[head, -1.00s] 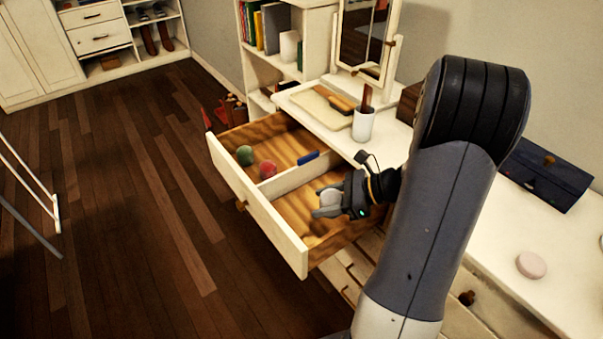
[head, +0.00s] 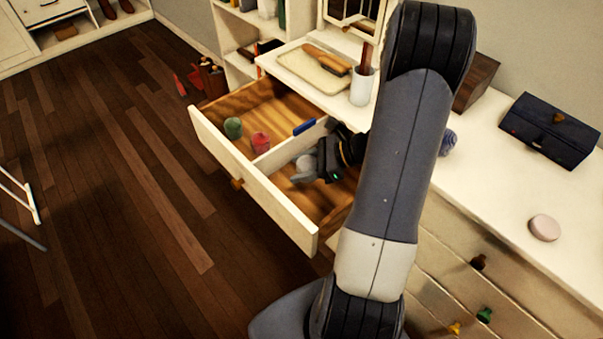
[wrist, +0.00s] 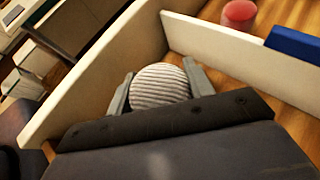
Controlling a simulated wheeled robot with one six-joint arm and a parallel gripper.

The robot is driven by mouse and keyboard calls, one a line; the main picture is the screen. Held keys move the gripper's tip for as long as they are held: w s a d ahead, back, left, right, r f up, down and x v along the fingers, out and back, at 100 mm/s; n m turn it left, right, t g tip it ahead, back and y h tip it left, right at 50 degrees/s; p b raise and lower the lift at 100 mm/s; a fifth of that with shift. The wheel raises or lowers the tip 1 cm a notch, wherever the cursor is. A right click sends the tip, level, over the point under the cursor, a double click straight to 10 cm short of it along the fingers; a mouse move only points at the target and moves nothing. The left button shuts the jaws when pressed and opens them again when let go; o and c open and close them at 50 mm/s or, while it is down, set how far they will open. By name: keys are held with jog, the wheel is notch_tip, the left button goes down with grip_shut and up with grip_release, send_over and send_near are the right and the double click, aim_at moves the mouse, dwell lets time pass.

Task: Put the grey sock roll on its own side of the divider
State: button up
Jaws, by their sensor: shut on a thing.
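The grey sock roll (wrist: 160,86), striped grey and white, is between the fingers of my gripper (wrist: 157,92), which is shut on it. In the head view the sock roll (head: 307,163) shows at the tip of my gripper (head: 305,170), inside the open drawer (head: 262,208). Both are in the compartment on the near right side of the white divider (head: 290,148). The divider also shows in the wrist view (wrist: 225,52). Whether the roll touches the drawer floor I cannot tell. My gripper hides part of it.
A green roll (head: 233,128), a red roll (head: 261,142) and a blue object (head: 304,127) are in the far left compartment. The dresser top holds a tray with a brush (head: 322,66), a white cup (head: 361,88) and a dark blue box (head: 550,130).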

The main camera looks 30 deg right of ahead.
jog(key=shift+f, duration=1.95)
jog(key=shift+f+b, duration=0.6)
jog(key=shift+b, duration=0.15)
jog(key=o, duration=1)
jog(key=shift+c, duration=0.2)
jog(key=shift+r, duration=0.15)
jog(key=shift+r+p, duration=0.35)
jog(key=shift+p, duration=0.1)
jog(key=v, duration=0.7)
jog(key=shift+d+r, duration=0.2)
jog(key=shift+r, duration=0.1)
